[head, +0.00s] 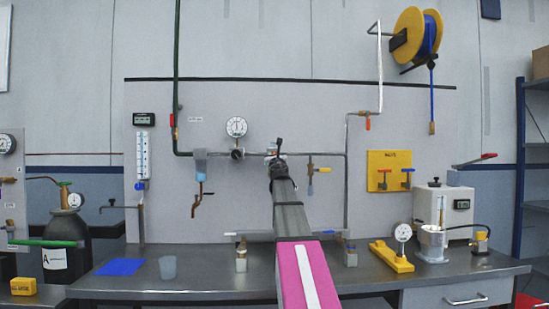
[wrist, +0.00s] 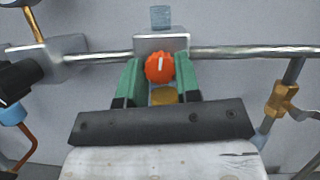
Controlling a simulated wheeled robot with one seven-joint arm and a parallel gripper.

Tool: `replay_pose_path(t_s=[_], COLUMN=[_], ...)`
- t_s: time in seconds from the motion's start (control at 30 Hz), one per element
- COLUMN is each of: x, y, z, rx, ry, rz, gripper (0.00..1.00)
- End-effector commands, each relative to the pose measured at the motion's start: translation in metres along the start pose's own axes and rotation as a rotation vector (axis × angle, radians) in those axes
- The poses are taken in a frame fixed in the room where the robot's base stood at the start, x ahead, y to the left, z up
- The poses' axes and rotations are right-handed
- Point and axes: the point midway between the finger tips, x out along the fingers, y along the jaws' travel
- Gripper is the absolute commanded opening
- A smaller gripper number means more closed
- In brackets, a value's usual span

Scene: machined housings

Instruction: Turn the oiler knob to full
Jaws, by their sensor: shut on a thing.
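The oiler knob (wrist: 160,67) is orange-red and ribbed, with a white mark pointing almost straight up in the wrist view. It sits on the front of a light grey block (wrist: 176,43) on the pipe, with a clear piece (wrist: 160,17) above. The green fingers of my gripper (wrist: 159,72) stand on either side of the knob and are shut on it. In the head view my gripper (head: 277,160) is at the pipe on the panel, and my arm hides most of the oiler. No scale around the knob is readable.
A metal pipe (wrist: 240,53) runs across both sides of the oiler. A brass valve (wrist: 280,100) hangs at the right, and a dark knob (wrist: 20,75) stands at the left. A round gauge (head: 236,127) is left of my gripper. The bench (head: 200,284) lies below.

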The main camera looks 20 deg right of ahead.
Motion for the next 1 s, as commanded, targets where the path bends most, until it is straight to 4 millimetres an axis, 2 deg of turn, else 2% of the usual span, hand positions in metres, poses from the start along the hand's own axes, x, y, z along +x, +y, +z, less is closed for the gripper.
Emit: replay_pose_path(t_s=[1.0], x=[0.0013], y=[0.0047], z=[0.0025], rx=[0.880], ry=[0.000], rz=[-0.364], gripper=[0.07])
